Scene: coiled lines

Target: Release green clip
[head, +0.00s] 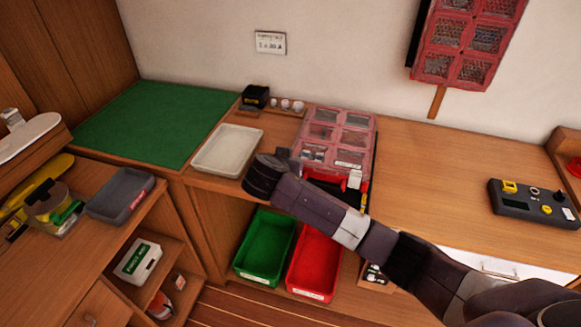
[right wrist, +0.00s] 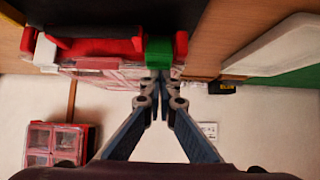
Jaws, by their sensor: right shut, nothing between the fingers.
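The green clip (right wrist: 158,52) sits on the front edge of the red clear-lidded case in the right wrist view, beside a red latch (right wrist: 181,44). My right gripper (right wrist: 158,77) is shut and empty, its fingertips close to the green clip. I cannot tell whether they touch it. In the head view the case (head: 366,140) lies on the bench, and my right gripper (head: 284,155) is at its left front corner. My arm hides the green clip there. My left gripper is not in view.
A white tray (head: 257,134) lies left of the case, beside a green mat (head: 150,120). Green (head: 265,245) and red (head: 314,260) bins stand below the bench edge. A grey device (head: 530,208) is at the right. The bench between case and device is clear.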

